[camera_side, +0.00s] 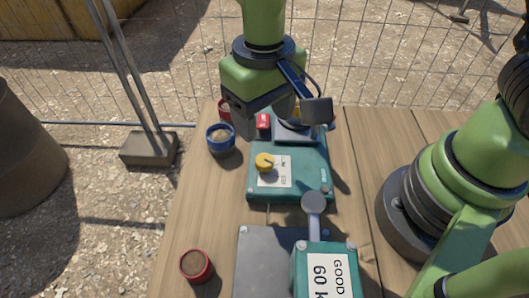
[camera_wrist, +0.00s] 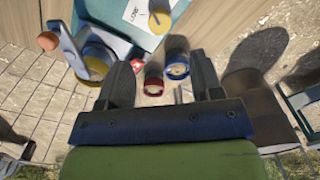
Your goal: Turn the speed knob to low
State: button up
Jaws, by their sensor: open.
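The yellow speed knob (camera_side: 265,162) sits on the sloping front of the teal machine (camera_side: 290,190), beside a white label (camera_side: 274,177) with small print. Which mark the knob points at is too small to tell. In the wrist view the knob (camera_wrist: 160,22) shows at the top, beyond my fingers. My gripper (camera_side: 260,128) hangs behind and above the knob in the side view, over the rear of the machine. Its two fingers are spread apart and empty in the wrist view (camera_wrist: 162,66). My gripper hides part of the machine's rear.
A blue cup (camera_side: 220,138) and a red cup (camera_side: 224,112) stand left of the machine. A red switch (camera_side: 263,121) is near my fingers. Bare wood lies at left front.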

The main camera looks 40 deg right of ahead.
aim_at(264, 159)
notch_tip(264, 159, down, 9)
jog(key=shift+f, duration=0.2)
dwell(0.3)
jog(key=c, duration=0.9)
